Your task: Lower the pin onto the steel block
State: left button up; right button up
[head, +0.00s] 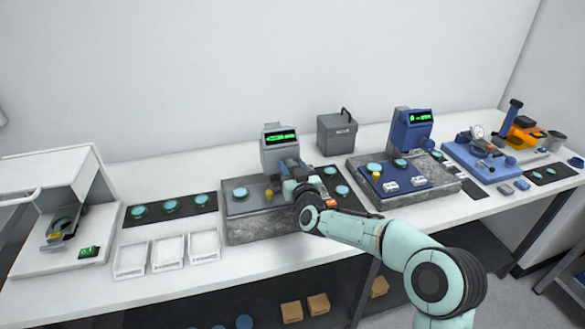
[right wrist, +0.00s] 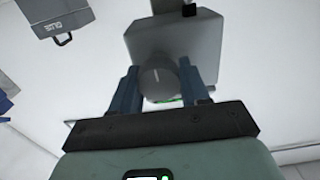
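The grey measuring head (head: 279,146) with a green display stands over the left grey stone base (head: 240,229). In the head view my right gripper (head: 288,170) is at the front of this head. In the right wrist view a round grey knob (right wrist: 160,82) sits between the two blue fingers of my right gripper (right wrist: 161,88). The fingers are close on both sides of it; I cannot tell if they press on it. A yellow piece (head: 268,194) lies below the head. I cannot make out a pin or a steel block; my arm hides part of the base. My left gripper is out of view.
A second station, blue (head: 411,131), stands to the right on its own stone slab. A grey box (head: 337,133) stands between them at the back. Teal discs and white trays (head: 168,253) are at the left. The bench's front edge lies below my right arm.

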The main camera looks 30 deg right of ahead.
jog(key=shift+c, duration=1)
